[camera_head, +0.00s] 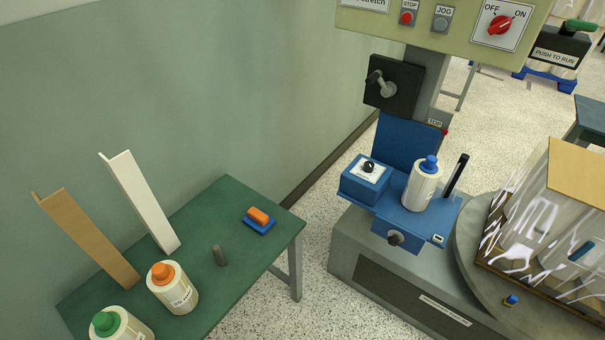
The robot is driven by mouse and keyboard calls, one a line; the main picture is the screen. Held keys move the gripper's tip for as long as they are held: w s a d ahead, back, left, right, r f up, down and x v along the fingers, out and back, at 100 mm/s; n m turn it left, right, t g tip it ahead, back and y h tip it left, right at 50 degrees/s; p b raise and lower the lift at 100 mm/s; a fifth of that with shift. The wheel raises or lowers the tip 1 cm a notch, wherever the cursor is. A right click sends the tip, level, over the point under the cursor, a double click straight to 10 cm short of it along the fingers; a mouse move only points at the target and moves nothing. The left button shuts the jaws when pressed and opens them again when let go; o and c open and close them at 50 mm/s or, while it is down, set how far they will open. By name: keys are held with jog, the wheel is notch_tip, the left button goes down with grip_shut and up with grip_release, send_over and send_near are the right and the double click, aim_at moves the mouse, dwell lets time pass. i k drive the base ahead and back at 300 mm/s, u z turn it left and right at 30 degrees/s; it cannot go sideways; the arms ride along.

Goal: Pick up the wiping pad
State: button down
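A small block with an orange top and a blue base, which looks like the wiping pad (259,219), lies on the green table (225,200). It is near the table's far right corner, with clear tabletop around it. Nothing covers it. My gripper is not in view.
A wrapping machine with a blue carriage (405,200) and a wrapped pallet load (550,240) are right.

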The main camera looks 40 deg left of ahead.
aim_at(257, 221)
jog(key=u, duration=2.35)
